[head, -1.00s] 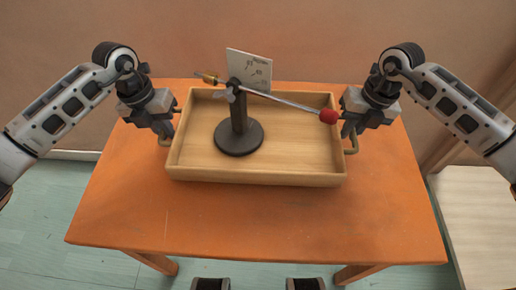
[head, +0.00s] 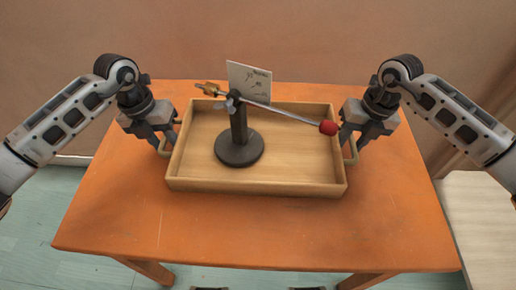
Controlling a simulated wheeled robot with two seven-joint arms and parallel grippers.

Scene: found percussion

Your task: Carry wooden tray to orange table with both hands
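The wooden tray (head: 255,187) sits flat on the orange table (head: 260,235), near its back half. It has a handle at each short end. In it stand a black stand (head: 239,150) with a tilted rod and red-tipped end (head: 328,128), and a white card (head: 249,80) behind. My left gripper (head: 160,143) is at the tray's left handle, its fingers spread and pointing down. My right gripper (head: 356,143) is at the right handle, its fingers also spread. The handles are partly hidden by the fingers, so contact is unclear.
The table's front part is bare, and there are clear strips left and right of the tray. A plain wall stands behind the table. A pale wooden surface (head: 480,225) is at the right, apart from the table.

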